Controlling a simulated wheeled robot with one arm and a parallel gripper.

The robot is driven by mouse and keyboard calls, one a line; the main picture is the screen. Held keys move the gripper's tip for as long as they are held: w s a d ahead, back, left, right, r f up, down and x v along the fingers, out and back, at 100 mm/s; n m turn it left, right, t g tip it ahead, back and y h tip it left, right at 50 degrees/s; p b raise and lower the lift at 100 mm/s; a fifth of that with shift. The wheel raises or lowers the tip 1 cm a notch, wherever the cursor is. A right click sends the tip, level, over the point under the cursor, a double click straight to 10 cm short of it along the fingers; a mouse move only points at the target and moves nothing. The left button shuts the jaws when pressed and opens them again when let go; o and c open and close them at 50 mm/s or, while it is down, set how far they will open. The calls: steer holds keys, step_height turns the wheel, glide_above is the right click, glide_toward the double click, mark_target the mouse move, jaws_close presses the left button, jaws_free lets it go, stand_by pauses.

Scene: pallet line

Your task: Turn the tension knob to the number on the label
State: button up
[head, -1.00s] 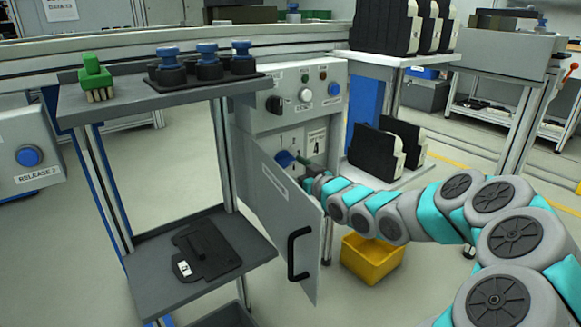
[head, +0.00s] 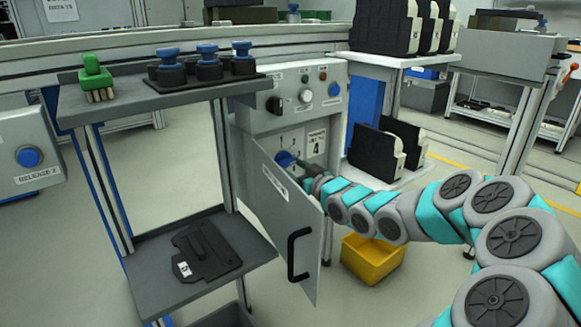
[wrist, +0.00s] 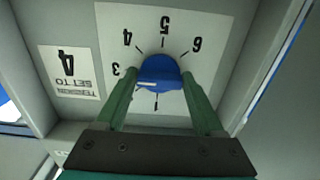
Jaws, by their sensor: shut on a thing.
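The blue tension knob (wrist: 160,70) sits on a white dial plate (wrist: 215,25) in the wrist view, where the picture is upside down. The numbers 3, 4, 5 and 6 show around it. I cannot tell for sure which number the knob points to. The label (wrist: 77,72) beside the dial reads "TENSION SET TO 4"; it also shows in the head view (head: 316,145). My gripper (wrist: 160,77) is shut on the knob, one green finger at each side. In the head view the knob (head: 285,158) is small and partly hidden by my gripper.
The cabinet (head: 262,115) has its grey door (head: 275,215) swung open, with a black handle, just left of my arm. A yellow bin (head: 372,260) stands on the floor below my arm. A shelf stand (head: 190,270) is at left.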

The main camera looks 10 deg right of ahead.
steer(key=shift+c, duration=0.6)
steer(key=shift+r+p, duration=0.1)
steer(key=shift+p, duration=0.4)
steer(key=m+p, duration=0.1)
steer(key=p, duration=0.2)
steer(key=shift+r+m, duration=0.25)
steer(key=shift+m, duration=0.15)
steer(key=m+p, duration=0.2)
steer(key=p, duration=0.2)
steer(key=m+p, duration=0.3)
steer(key=shift+f, duration=0.1)
steer(key=shift+f+m+p, duration=0.15)
steer(key=shift+m+p, duration=0.75)
steer(key=shift+m, duration=0.1)
